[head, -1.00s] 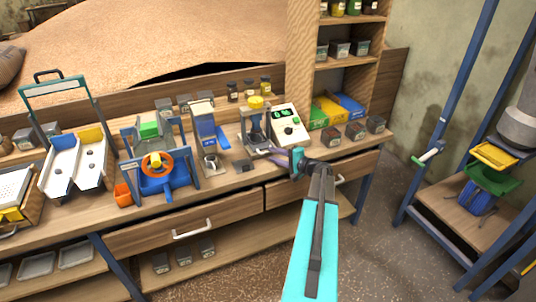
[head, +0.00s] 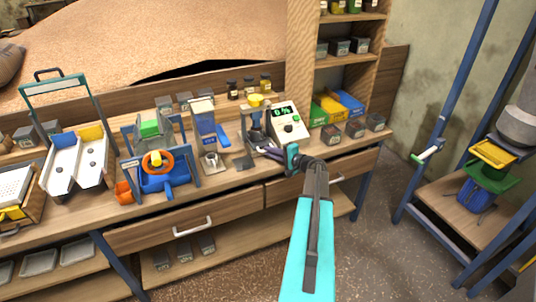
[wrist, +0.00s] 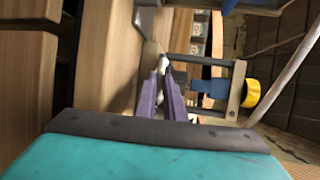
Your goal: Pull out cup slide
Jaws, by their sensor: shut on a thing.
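The press stand (head: 254,124), a grey frame with a yellow knob on top, stands on the bench beside the meter box. In the wrist view its frame (wrist: 235,92) lies sideways, with the yellow knob at right. My gripper (head: 263,150) is at the foot of this stand, coming in from the right. In the wrist view my purple fingers (wrist: 164,76) are close together on a small white piece (wrist: 164,63) at the stand's base, which I take for the cup slide's end. The fingers and frame hide most of the slide.
The white meter box (head: 289,121) with a green display stands just behind my gripper. A blue-and-white device (head: 208,125) is to the left. Several small dark tins (head: 355,129) sit to the right. The bench front edge and drawers are below my arm.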

